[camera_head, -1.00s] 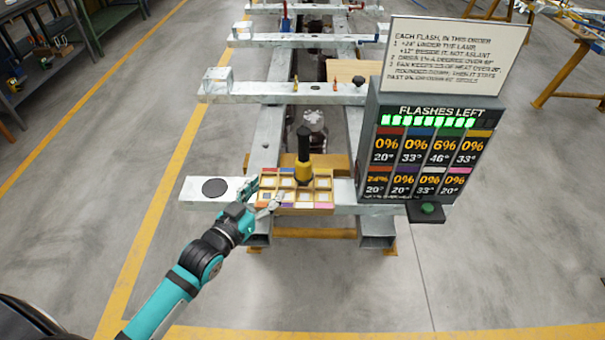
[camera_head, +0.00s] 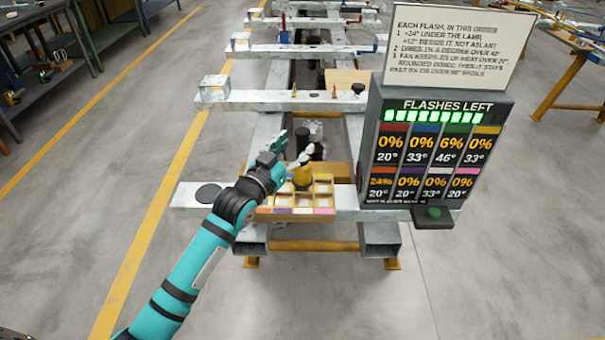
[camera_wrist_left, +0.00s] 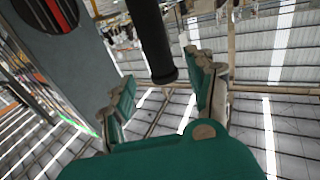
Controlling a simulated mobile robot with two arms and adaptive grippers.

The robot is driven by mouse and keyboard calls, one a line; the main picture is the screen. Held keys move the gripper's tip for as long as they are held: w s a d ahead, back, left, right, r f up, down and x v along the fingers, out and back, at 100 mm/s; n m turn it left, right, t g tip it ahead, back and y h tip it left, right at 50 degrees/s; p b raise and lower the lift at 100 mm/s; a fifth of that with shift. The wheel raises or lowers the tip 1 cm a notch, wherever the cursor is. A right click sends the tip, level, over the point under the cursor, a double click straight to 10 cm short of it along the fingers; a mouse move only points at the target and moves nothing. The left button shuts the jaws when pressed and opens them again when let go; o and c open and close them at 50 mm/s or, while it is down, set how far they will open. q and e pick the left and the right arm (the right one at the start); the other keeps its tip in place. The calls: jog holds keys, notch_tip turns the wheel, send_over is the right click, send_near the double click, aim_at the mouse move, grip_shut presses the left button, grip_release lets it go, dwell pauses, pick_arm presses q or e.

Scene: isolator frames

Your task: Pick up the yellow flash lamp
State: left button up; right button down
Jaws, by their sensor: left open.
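The yellow flash lamp (camera_head: 302,178) stands upright in the compartmented wooden tray (camera_head: 265,215), its black upper part (camera_head: 303,138) rising above the yellow body. My left gripper (camera_head: 295,147) is open beside the lamp's black part, reaching over the tray from the left, and partly hides the lamp. In the left wrist view the black part (camera_wrist_left: 152,42) comes down from the top, with its end between the spread fingers (camera_wrist_left: 164,92). A gap shows on both sides; neither finger visibly touches it. My right gripper is not in view.
A grey display panel (camera_head: 379,178) with a sign (camera_head: 455,48) stands close right of the tray. A green button (camera_head: 433,213) is at its foot. Further beams cross behind.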

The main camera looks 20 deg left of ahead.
aim_at(299, 142)
pick_arm(q)
jog(key=b+x, duration=0.2)
jog(key=x, duration=0.2)
jog(key=shift+a+f+b, duration=0.1)
jog(key=shift+f+b, duration=0.05)
jog(key=shift+b, duration=0.15)
jog(key=shift+w, duration=0.4)
jog(key=shift+s, duration=0.1)
grip_shut()
jog(key=shift+r, duration=0.4)
